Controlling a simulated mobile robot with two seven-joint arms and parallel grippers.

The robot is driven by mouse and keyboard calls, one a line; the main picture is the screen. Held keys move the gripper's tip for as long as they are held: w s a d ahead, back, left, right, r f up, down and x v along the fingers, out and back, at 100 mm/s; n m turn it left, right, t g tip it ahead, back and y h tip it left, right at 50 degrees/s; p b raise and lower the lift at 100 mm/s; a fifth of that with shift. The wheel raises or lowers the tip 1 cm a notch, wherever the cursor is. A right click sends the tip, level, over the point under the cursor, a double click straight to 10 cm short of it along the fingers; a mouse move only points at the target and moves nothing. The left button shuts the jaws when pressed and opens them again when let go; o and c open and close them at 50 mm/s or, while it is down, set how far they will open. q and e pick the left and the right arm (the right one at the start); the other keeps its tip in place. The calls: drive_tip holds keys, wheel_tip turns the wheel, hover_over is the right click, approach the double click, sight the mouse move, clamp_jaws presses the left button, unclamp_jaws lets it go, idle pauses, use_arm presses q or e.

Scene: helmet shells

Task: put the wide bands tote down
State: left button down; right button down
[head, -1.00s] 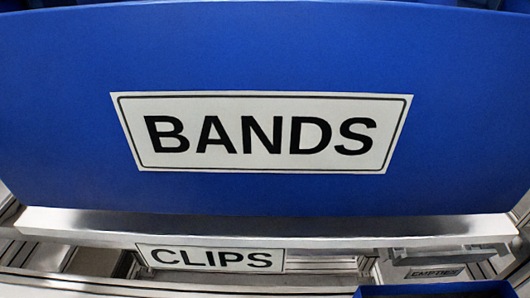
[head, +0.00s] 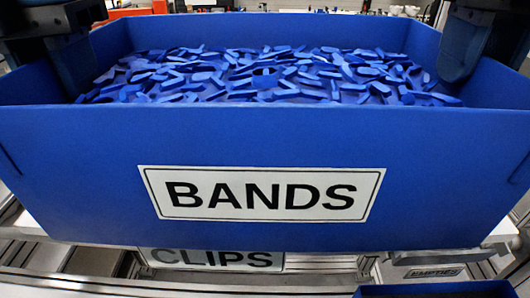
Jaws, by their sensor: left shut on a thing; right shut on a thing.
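The wide blue tote (head: 90,190) with the white BANDS label (head: 262,194) fills the middle of the head view. It is full of loose blue bands (head: 265,85). My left gripper (head: 55,62) is shut on the tote's left wall, with a dark finger inside the tote. My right gripper (head: 480,58) is shut on the right wall, also with a finger inside. The tote looks roughly level. Its underside is hidden, so I cannot tell whether it touches the support below.
A CLIPS label (head: 215,260) shows below the tote, its top edge covered. An EMPTIES label (head: 435,273) is at lower right, near another blue container (head: 440,290). Metal frame rails (head: 60,270) run beneath. Benches and clutter stand behind.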

use_arm(q)
drive_tip(key=c, duration=1.1)
unclamp_jaws()
drive_tip(key=shift+a, duration=0.1)
use_arm(e)
drive_tip(key=c, duration=1.1)
unclamp_jaws()
drive_tip(key=shift+d, duration=0.15)
use_arm(q)
drive_tip(key=shift+o, duration=1.1)
drive_tip(key=shift+s, duration=0.1)
use_arm(e)
drive_tip(key=shift+o, duration=1.1)
drive_tip(key=shift+s, duration=0.1)
use_arm(q)
wheel_tip(320, 180, up, 12)
use_arm(e)
wheel_tip(320, 180, up, 12)
